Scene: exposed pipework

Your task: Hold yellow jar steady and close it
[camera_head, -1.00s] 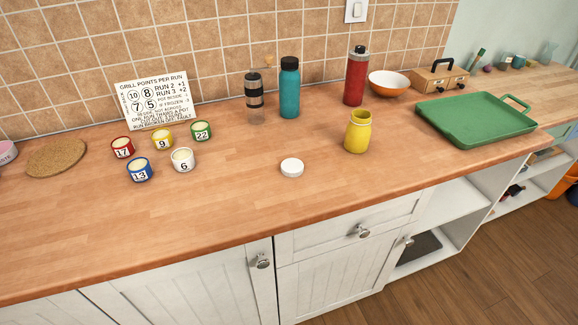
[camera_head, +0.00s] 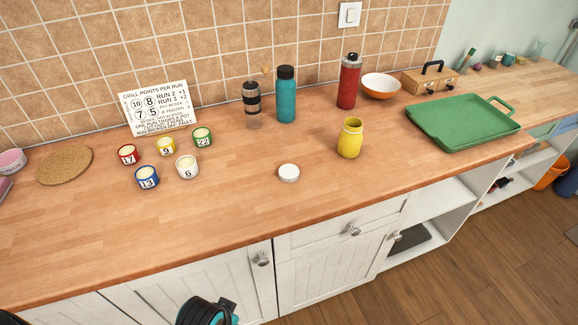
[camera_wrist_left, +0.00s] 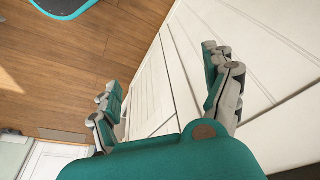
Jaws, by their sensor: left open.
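The yellow jar (camera_head: 349,138) stands upright on the wooden counter, its mouth uncovered. A round white lid (camera_head: 288,173) lies flat on the counter to the left of the jar and nearer the front edge, apart from it. In the left wrist view my left gripper (camera_wrist_left: 165,83) is open and empty, its fingers spread in front of the white cabinet fronts. In the head view a dark and teal part of my arm shows at the bottom edge, below the counter. My right gripper is in neither view.
Several numbered cups (camera_head: 166,147) stand at the left. A grinder (camera_head: 252,104), a teal bottle (camera_head: 286,95) and a red bottle (camera_head: 349,81) stand behind. A green tray (camera_head: 463,121) lies right of the jar. The counter in front of the lid is clear.

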